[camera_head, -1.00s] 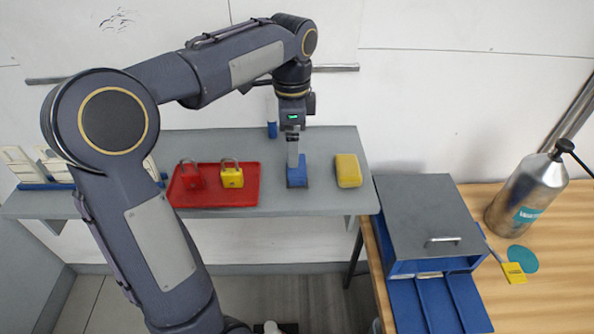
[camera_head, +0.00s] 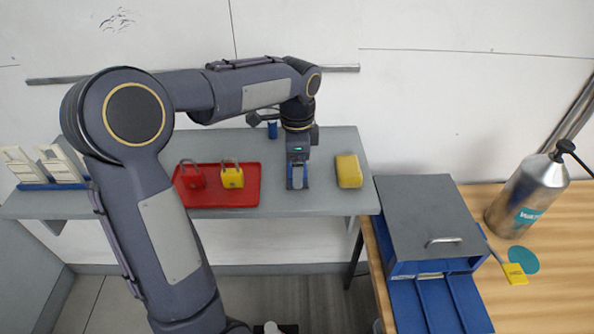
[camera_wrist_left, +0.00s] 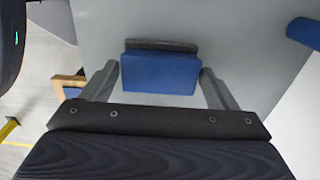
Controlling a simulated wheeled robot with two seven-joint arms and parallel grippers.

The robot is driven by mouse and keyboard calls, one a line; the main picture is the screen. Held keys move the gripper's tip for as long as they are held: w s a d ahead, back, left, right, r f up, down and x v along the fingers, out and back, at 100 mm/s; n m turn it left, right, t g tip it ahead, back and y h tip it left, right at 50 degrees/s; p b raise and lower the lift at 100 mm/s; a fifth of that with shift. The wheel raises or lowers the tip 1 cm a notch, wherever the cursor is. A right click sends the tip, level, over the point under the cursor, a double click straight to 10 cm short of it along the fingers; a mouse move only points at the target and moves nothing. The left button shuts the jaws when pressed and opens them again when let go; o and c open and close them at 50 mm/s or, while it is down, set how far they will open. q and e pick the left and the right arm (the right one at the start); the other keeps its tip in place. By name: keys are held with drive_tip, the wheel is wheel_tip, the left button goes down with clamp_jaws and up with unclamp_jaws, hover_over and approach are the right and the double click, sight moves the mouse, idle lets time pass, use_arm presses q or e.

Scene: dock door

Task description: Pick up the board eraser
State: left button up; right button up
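The board eraser, a blue block with a dark grey strip along one side, lies on the grey shelf. In the left wrist view the eraser (camera_wrist_left: 160,73) sits between the fingers of my left gripper (camera_wrist_left: 158,72). A small gap shows at the left finger; the right finger is very close to the block, and I cannot tell if it touches. In the head view my left gripper (camera_head: 297,184) points down over the eraser and hides most of it; only blue edges show. My right gripper is not in view.
A red tray (camera_head: 240,199) with a red padlock (camera_head: 191,175) and a yellow padlock (camera_head: 231,175) is left of the gripper. A yellow sponge (camera_head: 349,171) is close on its right. A blue cylinder (camera_head: 272,130) stands behind. The grey shelf (camera_head: 320,206) is clear in front.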

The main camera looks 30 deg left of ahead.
use_arm(q)
drive_tip(key=c, duration=0.6)
drive_tip(key=shift+c, duration=0.2)
drive_tip(key=shift+r, duration=0.1)
drive_tip(key=shift+r, duration=0.55)
wheel_tip(320, 180, up, 2)
drive_tip(key=shift+s+d+r, duration=0.1)
drive_tip(key=shift+d+r, duration=0.05)
drive_tip(key=shift+r, duration=0.05)
drive_tip(key=s+d+r, duration=0.8)
drive_tip(key=s+r, duration=0.1)
drive_tip(key=s, duration=0.2)
drive_tip(key=shift+r+b, duration=0.15)
drive_tip(key=shift+b, duration=0.25)
